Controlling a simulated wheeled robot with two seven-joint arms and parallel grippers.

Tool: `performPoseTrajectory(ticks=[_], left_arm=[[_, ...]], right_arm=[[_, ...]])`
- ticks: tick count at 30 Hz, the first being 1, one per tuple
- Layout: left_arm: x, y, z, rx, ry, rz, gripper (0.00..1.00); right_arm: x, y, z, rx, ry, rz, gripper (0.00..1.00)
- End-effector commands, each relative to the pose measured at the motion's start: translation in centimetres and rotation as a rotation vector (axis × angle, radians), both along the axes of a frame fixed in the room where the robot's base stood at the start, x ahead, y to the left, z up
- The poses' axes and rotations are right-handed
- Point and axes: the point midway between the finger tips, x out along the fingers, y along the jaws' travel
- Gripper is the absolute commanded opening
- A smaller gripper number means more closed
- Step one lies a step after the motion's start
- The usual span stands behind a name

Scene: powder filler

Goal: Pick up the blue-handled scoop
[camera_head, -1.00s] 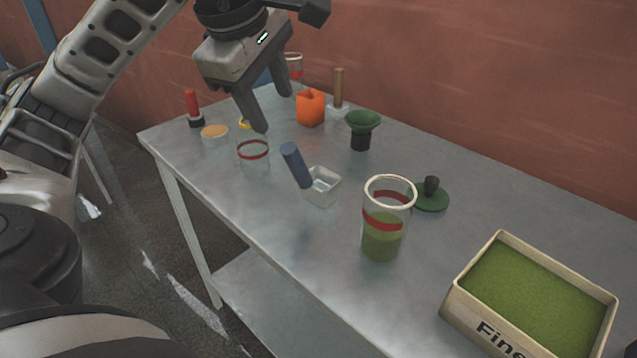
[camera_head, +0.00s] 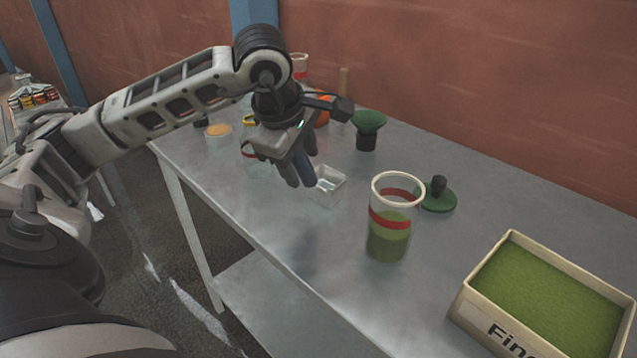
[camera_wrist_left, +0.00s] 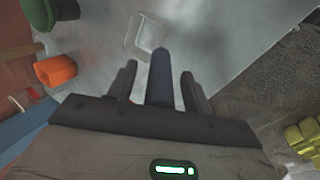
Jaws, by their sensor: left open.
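The scoop has a blue cylindrical handle (camera_head: 306,170) and a clear square cup (camera_head: 328,188), and it rests on the grey table. My left gripper (camera_head: 300,172) is open over the handle, which partly hides behind its fingers in the head view. In the left wrist view the handle (camera_wrist_left: 161,75) stands between the two open fingers (camera_wrist_left: 160,80), with gaps on both sides. The scoop cup (camera_wrist_left: 146,36) shows beyond the fingertips. My right gripper is not in view.
A clear jar of green powder (camera_head: 388,235) stands right of the scoop, beside a green lid (camera_head: 438,197). A green funnel (camera_head: 367,125) stands behind. A box of green powder (camera_head: 461,306) is at front right. An orange container (camera_wrist_left: 55,70) shows in the wrist view.

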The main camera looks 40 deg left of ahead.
Motion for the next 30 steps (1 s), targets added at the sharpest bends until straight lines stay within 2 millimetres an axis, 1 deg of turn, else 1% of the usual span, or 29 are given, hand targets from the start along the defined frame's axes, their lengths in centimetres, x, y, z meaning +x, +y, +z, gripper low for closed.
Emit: performPoseTrajectory(ticks=[2, 8, 9, 11, 12, 13, 14, 24, 28, 30], left_arm=[[0.1, 0.0, -0.4, 0.000, 0.000, 0.000, 0.50], [0.2, 0.0, -0.4, 0.000, -0.001, 0.000, 0.50], [0.2, 0.0, -0.4, -0.001, -0.001, 0.000, 0.39], [0.2, 0.0, -0.4, -0.001, -0.001, 0.000, 0.23], [0.2, 0.0, -0.4, -0.001, -0.001, 0.000, 0.11], [0.2, 0.0, -0.4, -0.001, -0.001, 0.000, 0.03], [0.2, 0.0, -0.4, -0.001, -0.001, 0.000, 0.00], [0.2, 0.0, -0.1, 0.000, -0.004, 0.000, 0.00], [0.2, 0.0, 0.9, -0.003, -0.007, -0.001, 0.00], [0.3, -0.1, 2.0, -0.003, -0.010, -0.001, 0.00]], right_arm=[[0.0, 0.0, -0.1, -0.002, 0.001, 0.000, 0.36], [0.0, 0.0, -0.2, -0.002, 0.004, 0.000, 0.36], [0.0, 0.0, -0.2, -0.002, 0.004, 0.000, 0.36], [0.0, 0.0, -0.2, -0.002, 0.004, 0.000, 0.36], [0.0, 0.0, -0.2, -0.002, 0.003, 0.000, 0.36], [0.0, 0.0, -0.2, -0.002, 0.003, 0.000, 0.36], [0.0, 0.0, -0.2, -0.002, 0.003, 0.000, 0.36], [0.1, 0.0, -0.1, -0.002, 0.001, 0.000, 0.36], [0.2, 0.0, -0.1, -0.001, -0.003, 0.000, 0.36], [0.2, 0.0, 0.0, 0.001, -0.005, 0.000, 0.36]])
